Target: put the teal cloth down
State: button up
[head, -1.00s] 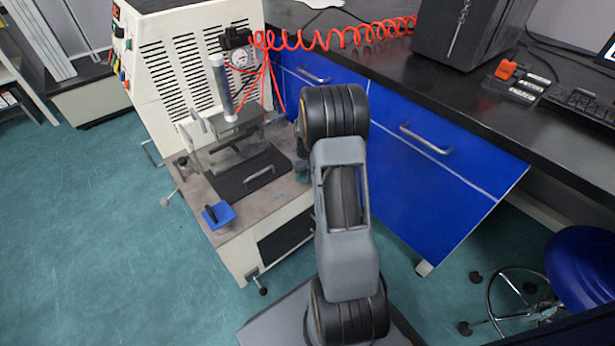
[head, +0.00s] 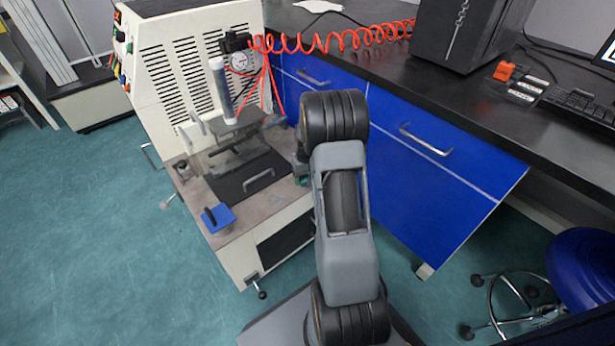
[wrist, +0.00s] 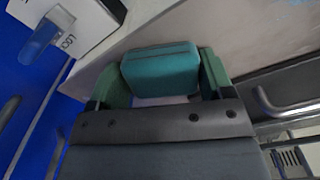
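The teal cloth (wrist: 160,70) is a small folded block in the wrist view, between the two green fingers of my gripper (wrist: 163,80). In the head view my arm hides most of the gripper and cloth; only a small teal-green patch shows at the arm's left edge, over the right side of the machine's ledge (head: 284,196). I cannot tell whether the cloth touches the surface beneath it.
The cream rheometer (head: 160,60) has a dark plate with a handle (head: 260,181) on its ledge. A blue block with a black handle (head: 218,218) sits at the ledge's front left. Blue drawers (head: 430,190) stand to the right.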

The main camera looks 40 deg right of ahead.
jog(key=shift+s+a+f, duration=0.15)
jog(key=shift+a+f, duration=0.1)
jog(key=shift+f, duration=0.35)
jog(key=shift+r, duration=0.25)
notch_tip(320, 180, up, 13)
jog(key=p, duration=0.5)
jog(key=shift+w+p, duration=0.2)
jog(key=shift+p, duration=0.2)
jog(key=shift+d, duration=0.1)
jog(key=s+a+r+n+t+p, duration=0.1)
jog(key=s+a+r+p, duration=0.1)
jog(key=a+r+p, duration=0.5)
jog(key=s+a+r+p, duration=0.15)
jog(key=r+p, duration=0.25)
jog(key=r, duration=0.7)
jog(key=s+a+r+n+t+p, duration=0.1)
jog(key=s+a+r+p, duration=0.25)
jog(key=r+p, duration=0.4)
jog(key=s+a+r+p, duration=0.3)
jog(key=r+p, duration=0.1)
jog(key=r, duration=0.1)
jog(key=s+a+r+n+t+p, duration=0.1)
jog(key=s+a+r+p, duration=0.2)
jog(key=r, duration=0.3)
jog(key=s+a+r+p, duration=0.3)
jog(key=s+r+p, duration=0.1)
jog(key=r, duration=0.2)
jog(key=shift+s+r+n+p, duration=0.2)
jog(key=shift+s+n+p, duration=0.05)
jog(key=shift+n+p, duration=0.15)
